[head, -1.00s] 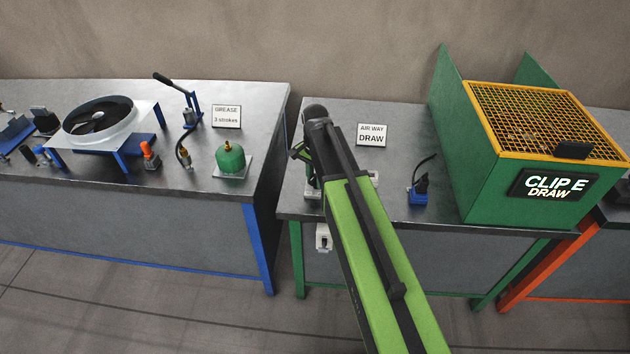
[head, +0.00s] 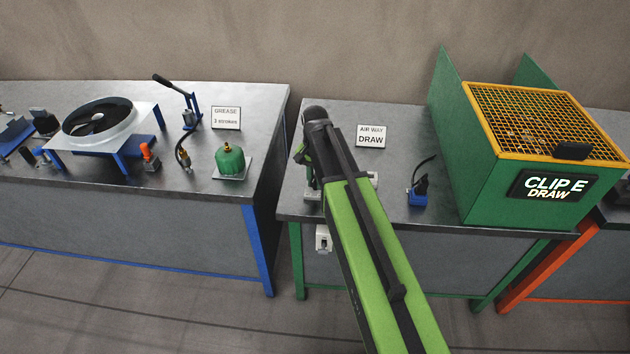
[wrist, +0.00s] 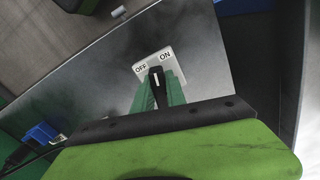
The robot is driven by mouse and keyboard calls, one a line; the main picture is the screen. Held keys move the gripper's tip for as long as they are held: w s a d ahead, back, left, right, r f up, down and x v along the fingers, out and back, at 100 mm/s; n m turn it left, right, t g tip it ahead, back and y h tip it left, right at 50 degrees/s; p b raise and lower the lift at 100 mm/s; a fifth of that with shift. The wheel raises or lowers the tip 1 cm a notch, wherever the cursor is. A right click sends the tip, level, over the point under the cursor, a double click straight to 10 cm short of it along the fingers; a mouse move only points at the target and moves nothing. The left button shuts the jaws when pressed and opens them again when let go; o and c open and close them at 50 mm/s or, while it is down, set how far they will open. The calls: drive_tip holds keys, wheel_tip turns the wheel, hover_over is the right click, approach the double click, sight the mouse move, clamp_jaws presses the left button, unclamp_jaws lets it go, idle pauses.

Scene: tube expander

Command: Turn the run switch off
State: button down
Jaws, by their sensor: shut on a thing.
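The run switch (wrist: 141,62) shows in the wrist view as a pale plate marked OFF on the left and ON on the right. Its black lever (wrist: 155,74) stands between the green fingertips of my gripper (wrist: 157,84), which is shut on it. I cannot tell toward which mark the lever leans. In the head view my gripper (head: 311,180) points down at the left end of the green-legged bench, over a pale plate (head: 312,195). My arm hides part of the bench there.
The green-legged bench (head: 455,240) also carries an "AIR WAY DRAW" sign (head: 371,135), a blue-based device (head: 418,198) and a green box with a yellow grille (head: 540,120). A white box (head: 323,239) hangs on its front. A gap separates it from the blue-legged bench (head: 110,220).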

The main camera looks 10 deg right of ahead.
drive_tip(key=n, duration=0.4)
drive_tip(key=shift+d+n, duration=0.1)
drive_tip(key=shift+n, duration=0.2)
drive_tip(key=shift+s+n, duration=0.1)
drive_tip(key=shift+n, duration=1.9)
drive_tip(key=c, duration=1.4)
unclamp_jaws()
drive_tip(key=shift+o, duration=0.2)
wheel_tip(320, 180, up, 17)
drive_tip(key=p, duration=1.7)
drive_tip(key=shift+r, duration=0.2)
